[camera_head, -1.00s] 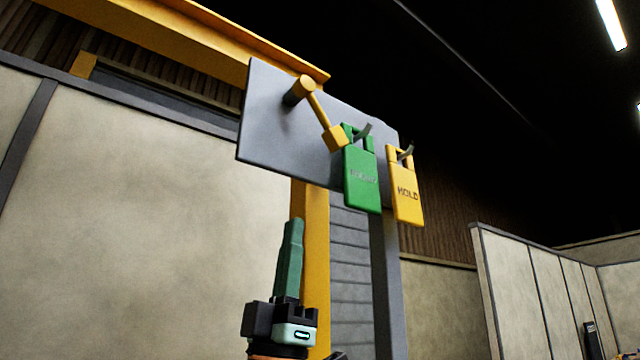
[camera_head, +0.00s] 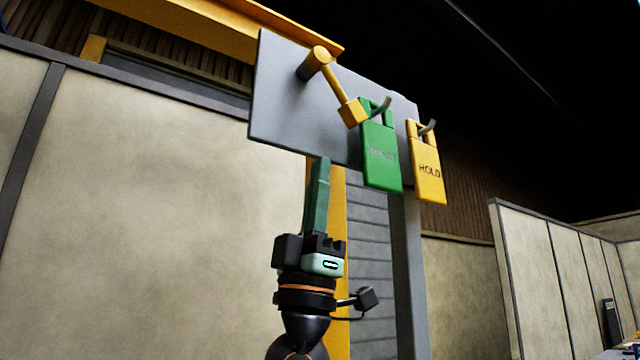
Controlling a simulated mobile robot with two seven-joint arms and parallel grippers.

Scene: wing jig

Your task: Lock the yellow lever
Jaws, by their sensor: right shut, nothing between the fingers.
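The yellow lever (camera_head: 334,81) is mounted on a grey panel (camera_head: 283,104). Its round pivot is at the upper left and its arm slants down to the right, ending in a square block close to the green tag. The green tag (camera_head: 381,158) hangs from a hook on the panel; its lettering is hard to read. A yellow tag (camera_head: 427,172) marked HOLD hangs from another hook to its right. My right gripper (camera_head: 321,162) points up, shut and empty, below the lever, with its tips overlapping the panel's lower edge in the picture. My left gripper is not in view.
A yellow post (camera_head: 340,300) and a grey post (camera_head: 409,270) stand below the panel. A yellow beam (camera_head: 215,28) runs above it. Pale wall panels (camera_head: 160,210) fill the left, and more partitions (camera_head: 530,270) stand at the right.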

